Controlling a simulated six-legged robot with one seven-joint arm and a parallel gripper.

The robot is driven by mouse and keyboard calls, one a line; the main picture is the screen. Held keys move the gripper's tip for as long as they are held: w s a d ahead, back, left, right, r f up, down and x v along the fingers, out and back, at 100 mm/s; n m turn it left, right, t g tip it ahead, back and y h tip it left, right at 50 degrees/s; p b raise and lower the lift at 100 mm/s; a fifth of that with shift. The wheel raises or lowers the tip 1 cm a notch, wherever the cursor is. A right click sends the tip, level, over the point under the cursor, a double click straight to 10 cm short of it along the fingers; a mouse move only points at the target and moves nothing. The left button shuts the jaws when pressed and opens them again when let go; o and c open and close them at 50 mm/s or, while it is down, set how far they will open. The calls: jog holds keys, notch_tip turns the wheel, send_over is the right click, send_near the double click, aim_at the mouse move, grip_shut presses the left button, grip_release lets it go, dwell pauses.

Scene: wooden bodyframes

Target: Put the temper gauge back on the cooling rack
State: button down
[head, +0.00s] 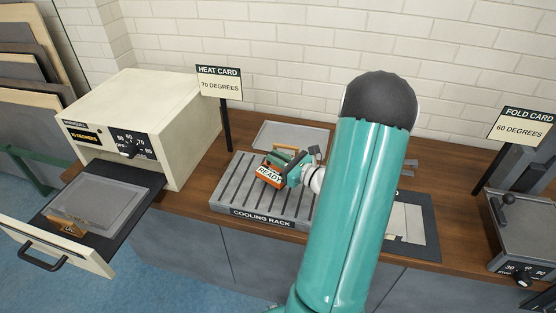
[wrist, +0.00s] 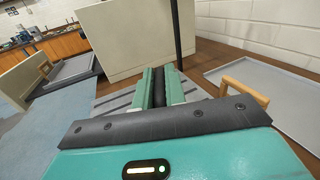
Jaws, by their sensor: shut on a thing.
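The temper gauge (head: 269,176) is an orange piece with a white READY label, seen in the head view above the cooling rack. My gripper (head: 284,164) is shut on it. The cooling rack (head: 223,193) is a grey slatted block with its name on the front edge. I cannot tell whether the gauge touches the slats. In the wrist view my gripper (wrist: 159,84) has its teal fingers close together with a dark part between them, over the rack's slats (wrist: 112,103). The gauge's orange face is hidden there.
A grey tray (head: 296,134) with a wooden handle lies behind the rack. A cream heater (head: 145,110) stands left, its drawer (head: 135,181) pulled out and holding another tray. A HEAT CARD post (head: 225,125) rises behind the rack. A folding machine (head: 526,225) stands right.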

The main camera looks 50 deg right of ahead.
jog(key=shift+w+d+f, duration=0.1)
jog(key=shift+w+f, duration=0.1)
jog(key=shift+f, duration=0.85)
jog(key=shift+s+r, duration=0.1)
jog(key=shift+s, duration=0.05)
jog(key=c, duration=1.5)
grip_release()
jog(key=shift+o, duration=0.2)
